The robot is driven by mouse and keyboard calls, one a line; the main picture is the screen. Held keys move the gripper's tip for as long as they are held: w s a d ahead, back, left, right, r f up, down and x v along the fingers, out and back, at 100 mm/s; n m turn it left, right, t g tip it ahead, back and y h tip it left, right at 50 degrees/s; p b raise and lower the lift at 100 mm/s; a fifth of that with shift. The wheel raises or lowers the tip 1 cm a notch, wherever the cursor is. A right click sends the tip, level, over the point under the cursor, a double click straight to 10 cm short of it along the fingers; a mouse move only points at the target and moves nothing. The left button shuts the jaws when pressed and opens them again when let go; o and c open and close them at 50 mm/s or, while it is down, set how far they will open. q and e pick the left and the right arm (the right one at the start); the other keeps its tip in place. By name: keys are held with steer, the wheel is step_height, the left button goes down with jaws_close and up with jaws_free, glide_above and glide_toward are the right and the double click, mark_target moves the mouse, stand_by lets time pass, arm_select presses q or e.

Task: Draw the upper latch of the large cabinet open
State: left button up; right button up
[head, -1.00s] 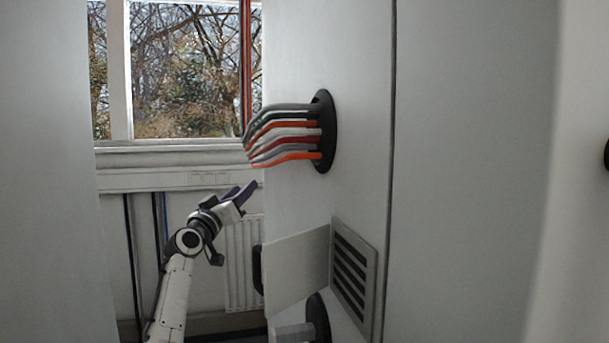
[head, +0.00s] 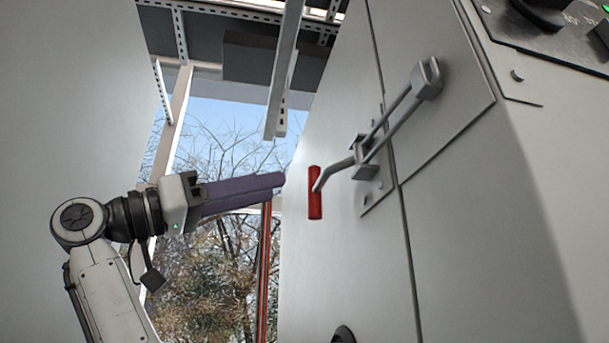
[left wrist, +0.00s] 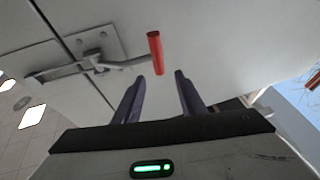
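The upper latch (head: 366,153) is a grey metal lever on the side of the large cabinet (head: 330,262). Its bent end carries a red handle (head: 315,192), which stands nearly upright. The lever's long rod reaches up and right across the door seam to a grey bracket. My left gripper (head: 284,186) points at the red handle from the left, with a small gap in the head view. In the left wrist view the purple fingers (left wrist: 160,80) are apart and empty, and the red handle (left wrist: 156,53) is just beyond them, roughly between their tips. My right gripper is out of view.
A control panel with dark knobs (head: 541,12) is at the top right. A slotted metal strut (head: 283,75) hangs above the gripper. A pale wall or panel (head: 60,100) fills the left.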

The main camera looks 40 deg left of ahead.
mark_target(314, 178)
arm_select(q)
steer(key=p+x, duration=0.3)
steer(key=x, duration=0.6)
steer(key=shift+d+p, duration=0.15)
steer(key=shift+p, duration=0.15)
steer(key=shift+w+d+r, duration=0.1)
steer(key=shift+w+d, duration=0.15)
steer(key=shift+w, duration=0.2)
jaws_close()
